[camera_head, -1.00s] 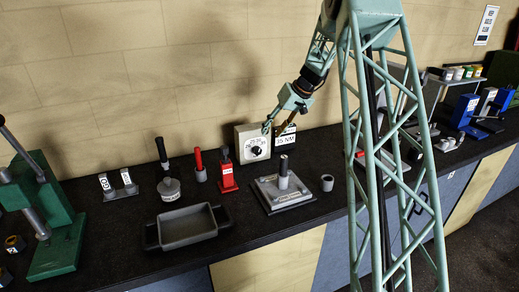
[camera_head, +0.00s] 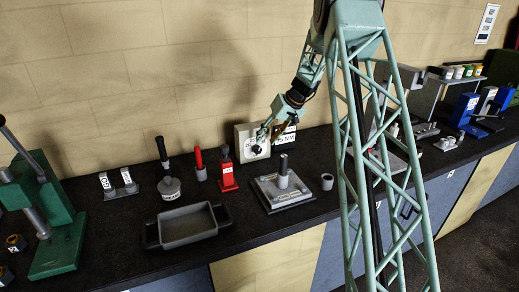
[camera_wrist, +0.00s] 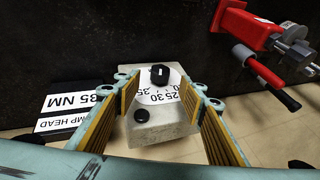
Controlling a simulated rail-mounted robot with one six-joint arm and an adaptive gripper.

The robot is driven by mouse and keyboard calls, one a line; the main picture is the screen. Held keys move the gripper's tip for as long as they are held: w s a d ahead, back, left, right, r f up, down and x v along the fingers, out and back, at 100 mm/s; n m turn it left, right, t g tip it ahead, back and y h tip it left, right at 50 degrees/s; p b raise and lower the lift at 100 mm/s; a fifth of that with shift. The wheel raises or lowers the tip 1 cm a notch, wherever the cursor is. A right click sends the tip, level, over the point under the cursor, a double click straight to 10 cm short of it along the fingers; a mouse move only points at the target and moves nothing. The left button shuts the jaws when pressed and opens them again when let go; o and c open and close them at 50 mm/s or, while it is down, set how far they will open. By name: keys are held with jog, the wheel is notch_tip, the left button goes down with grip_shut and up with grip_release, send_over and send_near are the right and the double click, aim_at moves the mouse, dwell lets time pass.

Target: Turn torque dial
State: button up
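The torque dial is a pale box (camera_head: 240,137) against the back wall, with a round black knob (camera_head: 257,149) on its numbered face. In the wrist view the knob (camera_wrist: 160,74) has a white mark, and numbers such as 25, 30 and 35 show beside it. A smaller black button or peg (camera_wrist: 141,116) is also on the box (camera_wrist: 165,128). My gripper (camera_head: 268,132) is in front of the box's upper right. In the wrist view my gripper (camera_wrist: 162,86) is open and empty, its ridged fingers on either side of the box. Contact with the knob cannot be told.
A "35 NM" sign (camera_head: 288,138) stands right of the dial, partly behind my gripper. A red block tool (camera_head: 226,172) and a red-handled tool (camera_head: 199,163) stand to the left. A grey plate with a post (camera_head: 283,192) lies in front, and a grey tray (camera_head: 187,226) lies front left.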

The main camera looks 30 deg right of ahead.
aim_at(260, 148)
jog(key=shift+p+x, duration=0.35)
jog(key=shift+x, duration=3.5)
jog(key=c, duration=0.9)
